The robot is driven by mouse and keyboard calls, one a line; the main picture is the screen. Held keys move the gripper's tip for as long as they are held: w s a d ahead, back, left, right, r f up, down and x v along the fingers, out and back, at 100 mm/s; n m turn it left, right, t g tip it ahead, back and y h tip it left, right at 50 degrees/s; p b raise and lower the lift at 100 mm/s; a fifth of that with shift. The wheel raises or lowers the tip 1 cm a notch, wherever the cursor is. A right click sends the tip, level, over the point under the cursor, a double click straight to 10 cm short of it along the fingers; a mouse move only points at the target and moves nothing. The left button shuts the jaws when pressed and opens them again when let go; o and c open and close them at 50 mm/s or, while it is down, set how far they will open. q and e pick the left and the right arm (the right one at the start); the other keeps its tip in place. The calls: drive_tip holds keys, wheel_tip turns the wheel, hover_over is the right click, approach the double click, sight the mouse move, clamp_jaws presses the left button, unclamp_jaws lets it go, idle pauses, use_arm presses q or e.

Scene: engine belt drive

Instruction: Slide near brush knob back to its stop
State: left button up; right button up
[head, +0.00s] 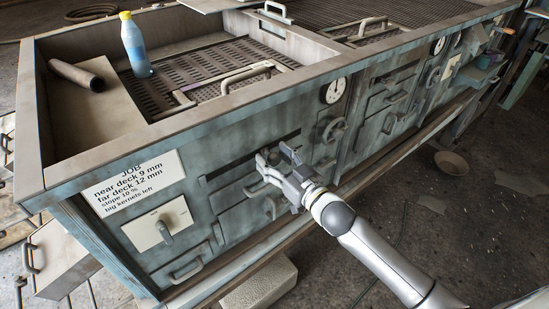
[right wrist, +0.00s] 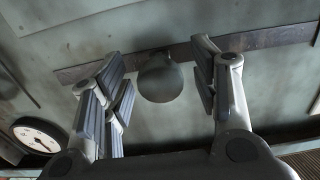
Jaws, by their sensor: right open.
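A round, dull grey knob (right wrist: 160,79) sits at a dark horizontal slot (right wrist: 105,63) in the machine's front panel, seen in the right wrist view. The slot also shows in the head view (head: 232,168), where my gripper hides the knob. My right gripper (head: 274,166) is open in front of the slot. In the right wrist view its two padded fingers (right wrist: 160,92) stand on either side of the knob, with a gap showing on both sides. No contact shows. My left gripper is not in view.
A dial gauge (head: 335,91) and a handwheel (head: 333,130) are on the panel right of my gripper. A job sign (head: 133,183) and a switch plate (head: 158,226) are left. A bottle (head: 134,45) stands on top. Handles project from the drawers below.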

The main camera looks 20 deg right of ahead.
clamp_jaws()
drive_tip(key=s+a, duration=0.1)
drive_tip(key=a, duration=0.3)
drive_tip(key=s+a+p, duration=0.1)
drive_tip(key=s+a, duration=0.1)
drive_tip(key=a, duration=0.3)
drive_tip(key=s+a, duration=0.1)
drive_tip(key=a, duration=0.3)
drive_tip(key=shift+s+a, duration=0.3)
drive_tip(key=shift+s, duration=0.1)
drive_tip(key=shift+f, duration=0.1)
unclamp_jaws()
drive_tip(key=shift+a, duration=0.15)
